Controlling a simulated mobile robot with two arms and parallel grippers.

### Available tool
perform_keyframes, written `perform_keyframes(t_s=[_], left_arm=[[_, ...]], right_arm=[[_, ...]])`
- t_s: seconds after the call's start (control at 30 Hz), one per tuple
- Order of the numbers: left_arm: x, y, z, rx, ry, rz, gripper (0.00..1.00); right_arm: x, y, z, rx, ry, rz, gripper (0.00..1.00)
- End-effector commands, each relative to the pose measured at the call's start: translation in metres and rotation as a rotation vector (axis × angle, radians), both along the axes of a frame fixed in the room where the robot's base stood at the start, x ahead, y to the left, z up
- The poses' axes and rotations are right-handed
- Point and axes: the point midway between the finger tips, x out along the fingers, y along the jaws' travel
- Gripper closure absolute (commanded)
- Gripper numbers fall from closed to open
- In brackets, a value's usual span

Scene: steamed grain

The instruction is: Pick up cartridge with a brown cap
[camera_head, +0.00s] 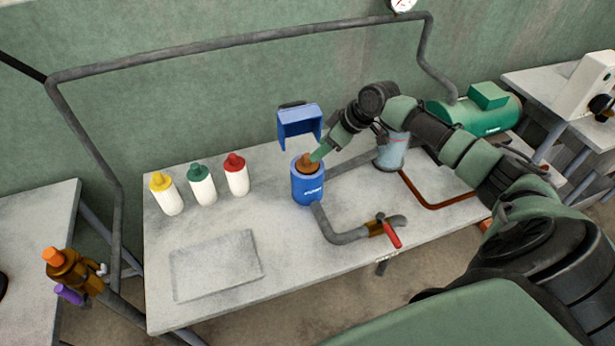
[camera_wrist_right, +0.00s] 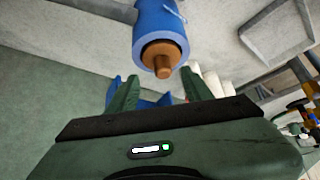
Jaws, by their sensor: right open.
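The brown-capped cartridge (camera_head: 306,161) sits in the top of a blue cylindrical holder (camera_head: 308,186) on the table; only its brown top shows, its body is hidden inside. In the right wrist view the brown cap (camera_wrist_right: 162,56) pokes out of the blue holder (camera_wrist_right: 157,20). My right gripper (camera_head: 317,156) reaches in from the right beside the cap. In the right wrist view my right gripper (camera_wrist_right: 156,92) is open, with its fingers apart on either side below the cap and nothing between them. My left gripper is not in view.
White bottles with yellow (camera_head: 160,181), green (camera_head: 198,171) and red (camera_head: 234,161) caps stand left. A blue lid (camera_head: 299,122) is raised behind the holder. A grey pipe with a red-handled valve (camera_head: 389,232) runs in front. A flat grey plate (camera_head: 216,265) lies front left.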

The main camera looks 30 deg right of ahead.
Motion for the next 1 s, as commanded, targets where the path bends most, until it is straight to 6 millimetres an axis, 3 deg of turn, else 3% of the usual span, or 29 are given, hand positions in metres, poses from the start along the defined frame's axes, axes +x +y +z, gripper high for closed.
perform_keyframes(t_s=[0.4, 0.7, 0.9, 1.0], left_arm=[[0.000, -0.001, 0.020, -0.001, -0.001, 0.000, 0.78], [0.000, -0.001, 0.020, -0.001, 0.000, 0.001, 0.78], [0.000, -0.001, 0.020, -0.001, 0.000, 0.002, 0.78], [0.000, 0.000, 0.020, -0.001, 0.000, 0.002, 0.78]], right_arm=[[0.023, 0.021, -0.046, 0.001, 0.002, 0.000, 0.49], [0.026, 0.021, -0.051, -0.003, 0.000, 0.002, 0.49], [0.025, 0.021, -0.051, -0.002, 0.000, 0.001, 1.00], [0.025, 0.021, -0.051, -0.002, 0.000, 0.001, 1.00]])
